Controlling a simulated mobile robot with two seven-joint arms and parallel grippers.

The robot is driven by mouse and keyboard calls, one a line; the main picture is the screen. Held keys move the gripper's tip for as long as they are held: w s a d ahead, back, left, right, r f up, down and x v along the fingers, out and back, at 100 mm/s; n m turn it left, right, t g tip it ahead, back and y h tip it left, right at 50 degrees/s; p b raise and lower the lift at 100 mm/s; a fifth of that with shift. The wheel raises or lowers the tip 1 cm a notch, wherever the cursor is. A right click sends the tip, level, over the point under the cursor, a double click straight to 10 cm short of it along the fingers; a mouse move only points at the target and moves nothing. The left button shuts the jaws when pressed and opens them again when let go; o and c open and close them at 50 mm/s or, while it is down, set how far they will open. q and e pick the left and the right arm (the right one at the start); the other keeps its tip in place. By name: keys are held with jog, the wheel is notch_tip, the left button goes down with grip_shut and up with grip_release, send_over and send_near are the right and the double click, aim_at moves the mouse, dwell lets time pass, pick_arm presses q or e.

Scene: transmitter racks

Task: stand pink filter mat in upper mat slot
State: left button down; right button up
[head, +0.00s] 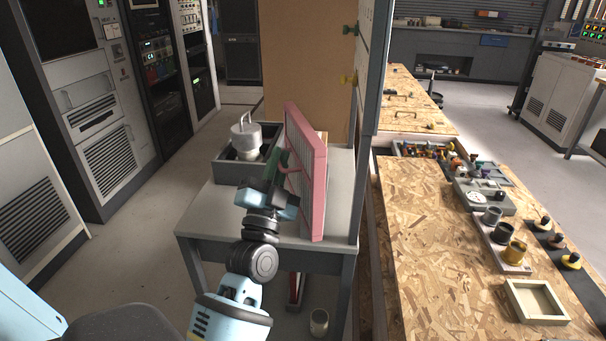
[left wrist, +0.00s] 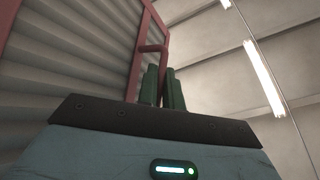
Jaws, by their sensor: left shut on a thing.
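The pink filter mat (head: 311,180) is a flat panel with a pink frame and pale pleated face. It stands upright on edge, over or on the grey table in the head view; I cannot tell whether it touches the tabletop. My left gripper (head: 283,165) is shut on the mat's pink handle, on its left face. In the left wrist view the green fingers (left wrist: 163,88) close around the handle (left wrist: 152,48), with the pleated face (left wrist: 75,60) behind. The upper mat slot cannot be made out. My right gripper is not in view.
The grey table (head: 215,215) carries a dark tray (head: 222,168) with a metal canister (head: 246,138), left of the mat. A tall grey panel (head: 369,110) rises just right of the mat. A chipboard bench (head: 440,240) with several parts lies beyond it. A small cup (head: 319,322) stands on the floor.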

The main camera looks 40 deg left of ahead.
aim_at(300, 158)
pick_arm(q)
jog(key=shift+w+d+f, duration=0.1)
jog(key=shift+w+d, duration=0.2)
jog(key=shift+w, duration=0.4)
jog(key=shift+w+d, duration=0.35)
jog(key=shift+w, duration=0.4)
jog(key=shift+w+d+f, duration=0.1)
jog(key=shift+w+d, duration=0.2)
jog(key=shift+w, duration=0.4)
jog(key=f, duration=0.3)
jog(key=shift+w+d+b, duration=0.1)
jog(key=shift+w+b, duration=0.25)
jog(key=shift+b, duration=0.05)
jog(key=shift+f, duration=0.25)
jog(key=shift+f, duration=0.15)
jog(key=c, duration=1.5)
grip_release()
jog(key=shift+c, duration=0.2)
jog(key=b+v, duration=0.1)
jog(key=v, duration=1.1)
